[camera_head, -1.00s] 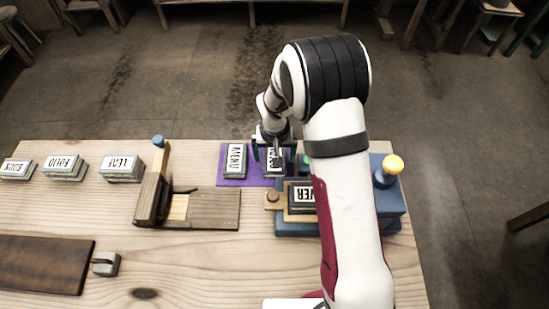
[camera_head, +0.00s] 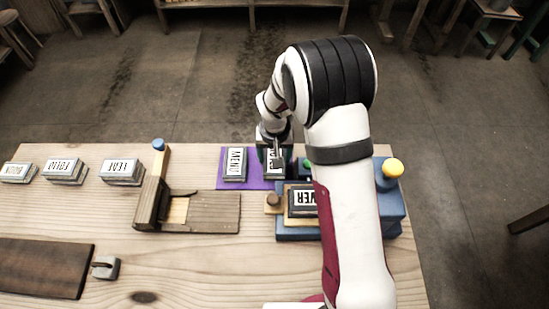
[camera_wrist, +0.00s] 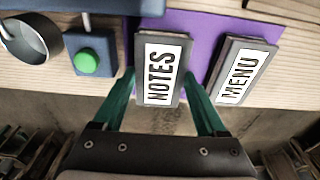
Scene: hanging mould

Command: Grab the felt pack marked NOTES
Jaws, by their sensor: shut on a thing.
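The felt pack marked NOTES (camera_wrist: 161,60) is a grey block with a white label, on the purple mat (camera_wrist: 204,28). In the head view the pack (camera_head: 273,172) is partly hidden by my gripper (camera_head: 275,150). In the wrist view the green fingers of my gripper (camera_wrist: 160,78) are on both long sides of the NOTES pack, at its near end, shut on it. I cannot tell any gap between the pack and the mat.
A similar pack marked MENU (camera_wrist: 241,73) lies close to the right in the wrist view. A green button (camera_wrist: 87,62) on a blue block is to the left.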

